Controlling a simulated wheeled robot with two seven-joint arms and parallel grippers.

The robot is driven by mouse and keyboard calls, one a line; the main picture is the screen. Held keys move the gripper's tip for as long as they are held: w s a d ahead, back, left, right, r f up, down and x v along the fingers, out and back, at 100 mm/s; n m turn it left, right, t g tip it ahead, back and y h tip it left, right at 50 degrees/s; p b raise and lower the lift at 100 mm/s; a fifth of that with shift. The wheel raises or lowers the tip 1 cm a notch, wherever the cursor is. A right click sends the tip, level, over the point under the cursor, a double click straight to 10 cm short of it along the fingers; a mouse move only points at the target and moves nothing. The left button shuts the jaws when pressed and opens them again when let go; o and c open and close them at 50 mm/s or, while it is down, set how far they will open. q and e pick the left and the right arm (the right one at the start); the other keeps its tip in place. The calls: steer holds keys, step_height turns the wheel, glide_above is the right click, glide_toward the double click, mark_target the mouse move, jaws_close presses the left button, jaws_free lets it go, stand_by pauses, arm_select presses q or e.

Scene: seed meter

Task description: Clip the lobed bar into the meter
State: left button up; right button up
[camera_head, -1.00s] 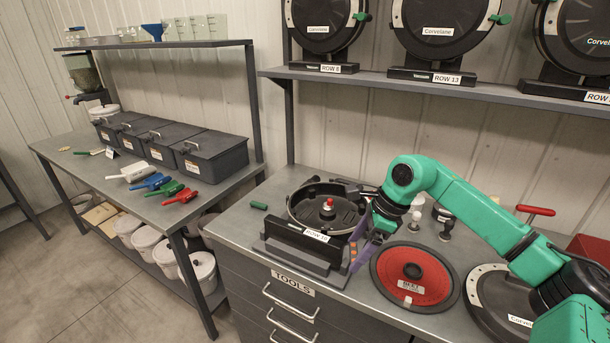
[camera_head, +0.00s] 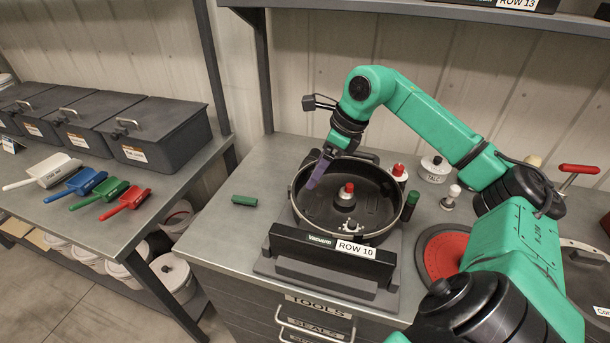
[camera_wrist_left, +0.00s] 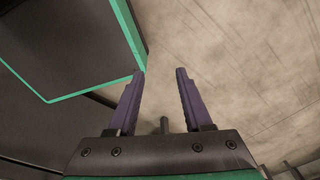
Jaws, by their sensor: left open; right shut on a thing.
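The meter (camera_head: 385,235) is a round black open housing on a grey base, labelled ROW 10, with a red-topped hub (camera_head: 346,196) in its middle. My right gripper (camera_head: 314,183) reaches down over the housing's left inner side, its purple fingers tilted. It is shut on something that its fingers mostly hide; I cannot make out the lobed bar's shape. I cannot tell whether the held thing touches the housing. My left gripper (camera_wrist_left: 160,85) shows only in the left wrist view, with its purple fingers apart and nothing between them, above bare floor.
A dark green cylinder (camera_head: 244,200) lies left of the meter. A red disc (camera_head: 440,255) lies to the right, partly behind my right arm. Red-topped (camera_head: 398,171) and white-topped (camera_head: 451,196) pieces stand behind. Coloured scoops (camera_head: 88,182) lie on the left bench.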

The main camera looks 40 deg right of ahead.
steer(key=f+b, duration=0.5)
steer(key=f, duration=0.1)
steer(key=shift+s+f+b, duration=0.3)
steer(key=shift+b, duration=0.1)
arm_select(q)
step_height(320, 180, down, 6)
steer(key=shift+s+f, duration=0.25)
steer(key=shift+s, duration=0.05)
steer(key=shift+r, duration=0.15)
arm_select(e)
steer(key=shift+r, duration=0.1)
arm_select(q)
steer(key=shift+f, duration=0.25)
arm_select(e)
steer(key=shift+f, duration=0.2)
arm_select(q)
steer(key=shift+f+b, duration=0.3)
steer(key=shift+b, duration=0.05)
arm_select(e)
steer(key=shift+f, duration=0.3)
arm_select(q)
steer(key=shift+f, duration=0.15)
arm_select(e)
steer(key=shift+f, duration=0.15)
arm_select(q)
steer(key=shift+f+b, duration=0.15)
steer(key=shift+b, duration=0.15)
arm_select(e)
steer(key=shift+f, duration=0.2)
